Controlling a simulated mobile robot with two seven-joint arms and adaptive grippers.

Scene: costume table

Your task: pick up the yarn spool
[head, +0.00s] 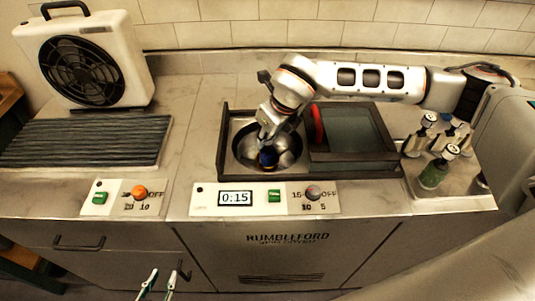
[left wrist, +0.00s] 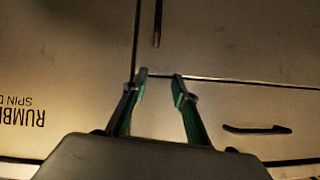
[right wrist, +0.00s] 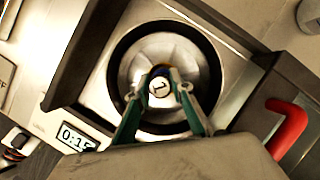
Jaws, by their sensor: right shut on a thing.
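The yarn spool (head: 267,159) shows in the head view as a small dark blue thing inside the round metal basin (head: 245,141). In the head view my right gripper (head: 265,144) reaches down into the basin. My left gripper (head: 163,274) is open and empty in front of the cabinet doors, as the left wrist view (left wrist: 160,75) also shows.
The basin's dark frame (head: 222,150) rises around it, with a lid (head: 350,134) and red handle (head: 318,124) on its right. Several bottles (head: 433,174) stand at the right. A fan (head: 88,65) stands behind a ribbed rack (head: 82,142) at the left.

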